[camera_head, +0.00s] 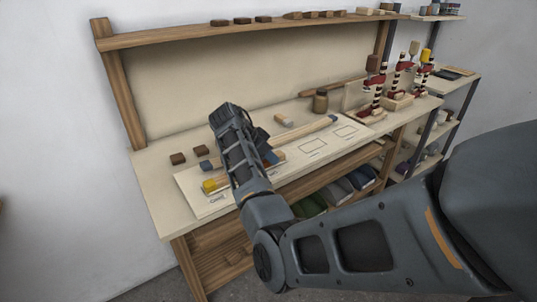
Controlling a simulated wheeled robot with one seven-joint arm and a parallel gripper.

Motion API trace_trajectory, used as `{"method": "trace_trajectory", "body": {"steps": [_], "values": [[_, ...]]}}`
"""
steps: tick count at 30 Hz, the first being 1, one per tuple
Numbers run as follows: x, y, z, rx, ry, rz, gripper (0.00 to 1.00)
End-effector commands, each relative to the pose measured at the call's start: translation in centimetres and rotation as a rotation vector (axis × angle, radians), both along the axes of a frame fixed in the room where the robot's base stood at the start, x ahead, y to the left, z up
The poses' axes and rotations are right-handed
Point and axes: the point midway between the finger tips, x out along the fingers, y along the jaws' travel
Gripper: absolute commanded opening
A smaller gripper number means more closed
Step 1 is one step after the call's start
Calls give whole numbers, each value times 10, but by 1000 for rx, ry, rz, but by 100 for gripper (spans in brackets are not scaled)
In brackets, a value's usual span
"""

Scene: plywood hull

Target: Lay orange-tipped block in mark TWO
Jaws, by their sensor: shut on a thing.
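My gripper (256,150) is over the left-middle part of a pale marked board (203,200) on the bench, and the wrist hides most of its jaws. It is shut on a block that seems to be the orange-tipped block (269,159), of which a small orange-brown part shows just right of the wrist. I cannot tell whether this block touches the board. Two outlined rectangular marks (313,146) show empty on the right of the board. Their labels are too small to read. My arm covers the board's middle, so I cannot pick out mark TWO.
A yellow-tipped block (209,186) and a blue-ended block (207,166) lie left of my wrist. Two dark blocks (178,158) sit at left. A jar (320,102) and red-and-black stands (374,92) are at back right.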

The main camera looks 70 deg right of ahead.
Motion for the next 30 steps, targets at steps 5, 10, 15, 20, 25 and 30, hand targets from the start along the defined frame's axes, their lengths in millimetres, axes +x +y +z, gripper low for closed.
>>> {"method": "trace_trajectory", "body": {"steps": [5, 10, 15, 20, 25, 30], "values": [[0, 0, -2, 0, 0, 0, 0], [0, 0, -3, 0, 0, 0, 40], [0, 0, -3, 0, 0, 0, 56], [0, 0, -3, 0, 0, 0, 56], [0, 0, 3, 0, 0, 0, 56], [9, 12, 17, -2, -3, 4, 56]]}}
